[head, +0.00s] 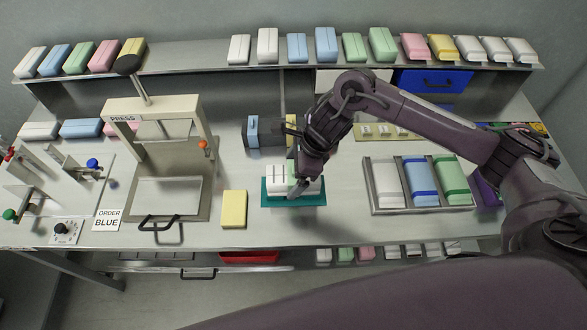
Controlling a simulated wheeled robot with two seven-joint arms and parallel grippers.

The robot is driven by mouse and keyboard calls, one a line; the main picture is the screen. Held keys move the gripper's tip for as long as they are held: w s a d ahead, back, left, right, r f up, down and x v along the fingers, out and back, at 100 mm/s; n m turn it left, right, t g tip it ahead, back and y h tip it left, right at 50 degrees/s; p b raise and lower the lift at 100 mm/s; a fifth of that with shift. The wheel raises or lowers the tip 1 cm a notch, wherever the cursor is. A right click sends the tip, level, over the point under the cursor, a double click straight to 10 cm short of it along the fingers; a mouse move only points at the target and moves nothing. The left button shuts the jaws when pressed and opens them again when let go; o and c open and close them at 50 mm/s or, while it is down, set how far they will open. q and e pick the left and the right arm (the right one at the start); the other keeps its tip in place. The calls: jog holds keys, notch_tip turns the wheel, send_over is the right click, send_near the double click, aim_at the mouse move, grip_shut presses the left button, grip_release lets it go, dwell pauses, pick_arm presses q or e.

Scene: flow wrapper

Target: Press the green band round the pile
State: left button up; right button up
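A pile of white blocks (276,175) sits on a teal mat (280,202) near the middle of the bench. A pale green strip (293,172), which looks like the green band, shows at the middle of the pile, partly behind my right gripper. My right gripper (298,191) comes down from above, with its fingertips at the pile's middle and right part. The wrist hides part of the pile, so I cannot tell whether the fingers are open or shut or touch the band. My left gripper is out of view.
A yellow block (234,209) lies left of the mat. The press (155,125) stands further left, by a sign reading ORDER BLUE (108,220). A blue-and-grey device (265,131) stands behind the pile. A tray (400,210) of white, blue and green blocks lies right. Shelves of blocks line the back.

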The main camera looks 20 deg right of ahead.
jog(key=shift+r, duration=0.2)
jog(key=shift+d+r, duration=0.1)
jog(key=shift+r, duration=0.15)
jog(key=b+v, duration=0.1)
jog(key=v, duration=0.6)
jog(key=shift+b, duration=0.35)
